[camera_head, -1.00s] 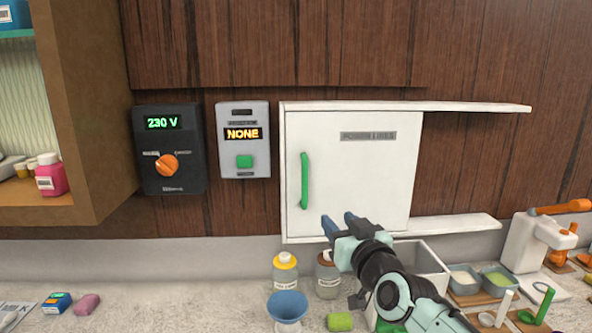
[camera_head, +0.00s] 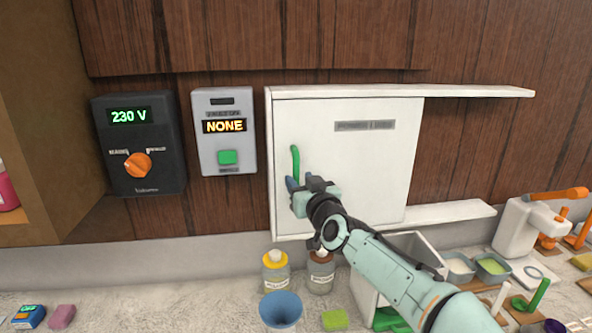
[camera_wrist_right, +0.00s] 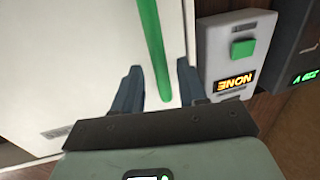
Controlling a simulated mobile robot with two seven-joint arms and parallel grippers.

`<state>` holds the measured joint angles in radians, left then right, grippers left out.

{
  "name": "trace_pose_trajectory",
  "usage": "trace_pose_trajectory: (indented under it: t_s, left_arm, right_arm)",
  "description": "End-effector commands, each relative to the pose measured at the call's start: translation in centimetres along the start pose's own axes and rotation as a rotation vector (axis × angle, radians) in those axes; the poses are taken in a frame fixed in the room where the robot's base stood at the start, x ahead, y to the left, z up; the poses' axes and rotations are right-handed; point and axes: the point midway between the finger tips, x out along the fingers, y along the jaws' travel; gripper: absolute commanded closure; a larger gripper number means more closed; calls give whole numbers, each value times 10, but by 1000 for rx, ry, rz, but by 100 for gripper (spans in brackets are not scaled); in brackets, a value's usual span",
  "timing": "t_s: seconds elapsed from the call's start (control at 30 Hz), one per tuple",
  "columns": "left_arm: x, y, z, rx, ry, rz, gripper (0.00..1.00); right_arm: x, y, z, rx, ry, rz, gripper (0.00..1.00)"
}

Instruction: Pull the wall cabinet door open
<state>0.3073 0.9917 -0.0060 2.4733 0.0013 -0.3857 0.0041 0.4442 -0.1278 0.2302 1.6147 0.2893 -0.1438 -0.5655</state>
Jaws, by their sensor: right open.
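The white wall cabinet door (camera_head: 360,165) is shut, with a grey label on its upper part. Its green upright handle (camera_head: 295,162) is near the door's left edge; my right gripper hides the handle's lower part in the head view. My right gripper (camera_head: 292,184) is at the handle's lower part. In the right wrist view the green handle (camera_wrist_right: 153,45) runs down between the two blue fingers of my right gripper (camera_wrist_right: 160,90). The fingers are open, one on each side of the handle, with gaps showing. My left gripper is not in view.
A grey box (camera_head: 225,130) reading NONE and a black dial box (camera_head: 138,145) are on the wall left of the cabinet. Shelves (camera_head: 450,91) extend right of it.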

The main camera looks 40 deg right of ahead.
Motion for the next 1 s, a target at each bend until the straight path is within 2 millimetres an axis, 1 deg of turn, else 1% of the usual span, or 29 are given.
trace_pose_trajectory:
  t_s: [0.03,0.2,0.33,0.57,0.6,0.67,0.7,0.73,0.9,1.0]
  left_arm:
    - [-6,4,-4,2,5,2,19]
    - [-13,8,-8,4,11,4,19]
    - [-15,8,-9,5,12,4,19]
    - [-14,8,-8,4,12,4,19]
    - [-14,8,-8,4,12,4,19]
    - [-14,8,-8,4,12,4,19]
    - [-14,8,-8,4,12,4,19]
    - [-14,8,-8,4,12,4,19]
    - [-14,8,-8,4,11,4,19]
    - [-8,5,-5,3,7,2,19]
  right_arm:
    - [10,0,-3,1,1,0,58]
    - [28,0,-2,0,2,0,58]
    - [34,0,-1,0,2,0,58]
    - [34,0,0,-1,1,0,58]
    - [34,0,0,-1,1,0,61]
    - [34,0,0,-1,1,0,81]
    - [34,0,0,-1,1,0,94]
    - [34,0,0,-1,1,0,100]
    - [33,0,0,-1,0,0,100]
    - [32,2,3,-2,-2,-1,100]
